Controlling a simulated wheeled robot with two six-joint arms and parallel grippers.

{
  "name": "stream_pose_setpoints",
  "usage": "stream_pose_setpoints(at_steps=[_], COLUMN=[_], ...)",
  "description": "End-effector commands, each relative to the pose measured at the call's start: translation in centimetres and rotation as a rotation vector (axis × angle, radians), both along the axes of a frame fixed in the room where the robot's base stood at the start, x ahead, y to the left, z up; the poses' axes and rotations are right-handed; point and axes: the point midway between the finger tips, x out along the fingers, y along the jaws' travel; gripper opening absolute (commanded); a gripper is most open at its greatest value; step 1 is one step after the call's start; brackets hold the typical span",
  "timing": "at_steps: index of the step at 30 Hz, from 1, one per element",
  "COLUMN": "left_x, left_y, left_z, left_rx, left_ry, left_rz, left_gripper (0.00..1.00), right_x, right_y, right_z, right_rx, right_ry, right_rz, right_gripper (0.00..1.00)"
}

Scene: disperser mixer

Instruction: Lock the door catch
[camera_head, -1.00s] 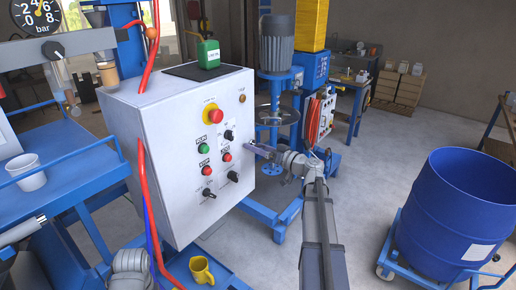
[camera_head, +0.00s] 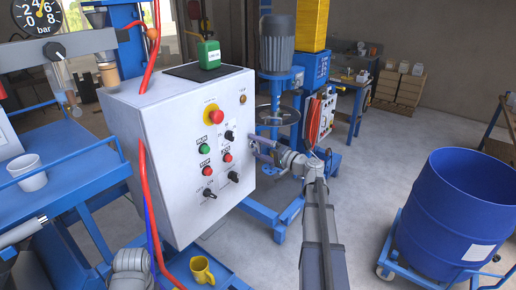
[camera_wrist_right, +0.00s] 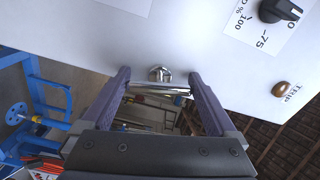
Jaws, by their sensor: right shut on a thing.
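The white control cabinet (camera_head: 165,150) stands at the left centre, its front carrying buttons and knobs. The door catch (camera_wrist_right: 160,89) is a small shiny metal piece with a round base and a crossbar, at the panel's edge in the right wrist view. My right gripper (camera_wrist_right: 157,79) has one finger on each side of it and is shut on the crossbar. In the head view my right gripper (camera_head: 252,143) is at the right edge of the cabinet front, hiding the catch there.
A red emergency button (camera_head: 215,116) and knobs sit left of my right gripper. A red hose (camera_head: 143,185) hangs down the cabinet's left. The mixer (camera_head: 278,95) stands behind. A blue drum (camera_head: 455,215) is at the right, with clear floor before it.

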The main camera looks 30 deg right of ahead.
Motion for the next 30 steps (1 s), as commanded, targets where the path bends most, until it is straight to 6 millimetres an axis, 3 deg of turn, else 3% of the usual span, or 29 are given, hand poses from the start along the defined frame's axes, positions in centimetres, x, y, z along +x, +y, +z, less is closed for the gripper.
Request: stream_pose_setpoints(at_steps=[12,30], left_x=[0.0,0.01], left_y=[0.0,0.0], left_z=[0.07,0.08], left_rx=[0.0,0.0], left_ry=[0.0,0.0], left_rz=[0.0,0.0], left_gripper=[0.0,0.0], right_x=[-0.01,-0.02], right_y=[0.01,0.01], right_z=[0.06,0.07], right_rx=[0.193,0.233], right_ry=[0.081,0.098], right_rz=[0.0,0.0], right_gripper=[0.38,0.38])
